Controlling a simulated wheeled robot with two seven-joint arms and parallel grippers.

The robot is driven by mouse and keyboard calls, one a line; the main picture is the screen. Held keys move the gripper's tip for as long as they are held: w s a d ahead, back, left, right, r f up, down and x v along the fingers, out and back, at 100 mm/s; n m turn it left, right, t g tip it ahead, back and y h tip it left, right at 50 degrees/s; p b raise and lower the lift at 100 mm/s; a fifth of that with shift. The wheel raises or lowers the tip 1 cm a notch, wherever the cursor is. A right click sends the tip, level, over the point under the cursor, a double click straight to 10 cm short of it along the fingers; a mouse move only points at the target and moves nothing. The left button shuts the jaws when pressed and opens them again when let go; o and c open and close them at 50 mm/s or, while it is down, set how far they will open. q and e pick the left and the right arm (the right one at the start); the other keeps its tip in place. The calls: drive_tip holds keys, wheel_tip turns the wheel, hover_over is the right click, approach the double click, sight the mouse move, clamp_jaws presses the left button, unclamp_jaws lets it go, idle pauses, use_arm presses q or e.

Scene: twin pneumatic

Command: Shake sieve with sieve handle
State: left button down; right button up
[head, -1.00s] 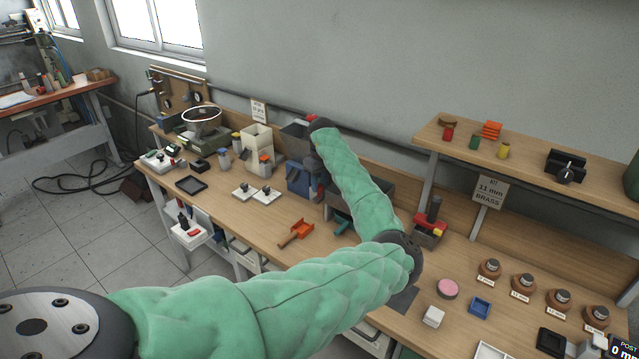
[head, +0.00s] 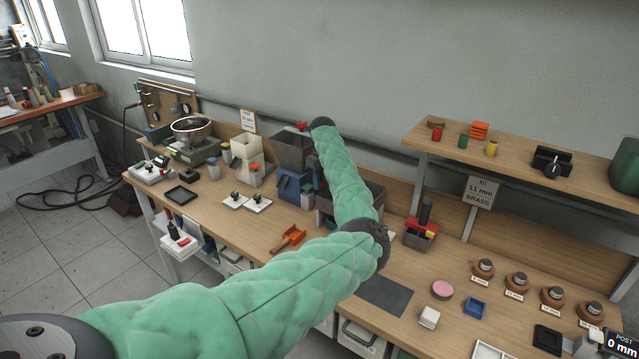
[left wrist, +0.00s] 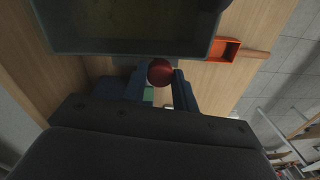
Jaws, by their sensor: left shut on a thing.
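A red round handle (left wrist: 160,72) shows in the left wrist view, between the fingers of my left gripper (left wrist: 162,84), which is shut on it. The grey open tray (left wrist: 205,47), which looks like the sieve, lies right beside the handle; its floor is brownish. In the head view a grey tray (head: 374,193) shows partly behind my green left arm. My left gripper (head: 316,186) is low beside the blue box, mostly hidden by the arm. My right gripper is not in view.
A dark hopper (head: 292,150) and a blue box (head: 290,186) stand left of the arm. An orange scoop (head: 290,238) lies in front; it also shows in the left wrist view (left wrist: 226,49). A red-topped block (head: 421,232) stands to the right.

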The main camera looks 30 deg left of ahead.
use_arm(q)
drive_tip(key=c, duration=1.1)
unclamp_jaws()
drive_tip(key=shift+c, duration=0.2)
drive_tip(key=shift+o, duration=0.2)
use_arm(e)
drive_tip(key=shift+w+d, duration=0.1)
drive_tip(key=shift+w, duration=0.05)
use_arm(q)
drive_tip(key=shift+r, duration=0.1)
drive_tip(key=shift+r, duration=0.2)
drive_tip(key=r+b, duration=0.3)
drive_tip(key=r, duration=0.2)
drive_tip(key=shift+w+r, duration=0.2)
drive_tip(key=shift+r, duration=0.95)
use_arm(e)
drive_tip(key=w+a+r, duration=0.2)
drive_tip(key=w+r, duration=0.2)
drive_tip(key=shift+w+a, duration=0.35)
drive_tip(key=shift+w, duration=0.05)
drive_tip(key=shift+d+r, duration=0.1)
